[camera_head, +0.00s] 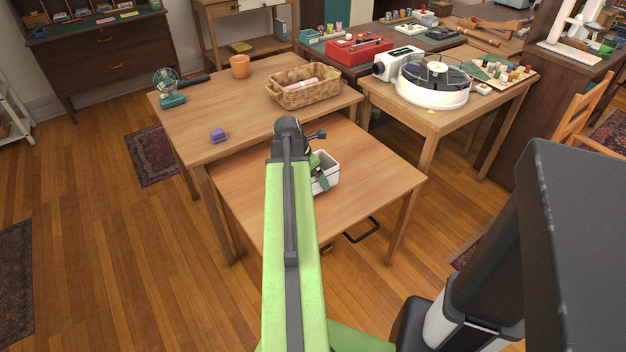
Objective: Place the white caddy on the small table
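The white caddy (331,178) is a small open box just right of my green arm's far end, seen against the lower wooden table (372,175), which looks like the small table. My arm hides the caddy's left part. Dark and green parts of my gripper (319,172) show at the caddy's left side and over its opening. I cannot tell whether the fingers grip its wall, or whether the caddy rests on the tabletop or hangs just above it.
A taller table (215,115) behind holds a wicker basket (304,93), an orange mug (240,66), a teal fan (170,88) and a purple object (218,135). A side table (425,118) at right carries a round white device (433,88). Open floor lies at left.

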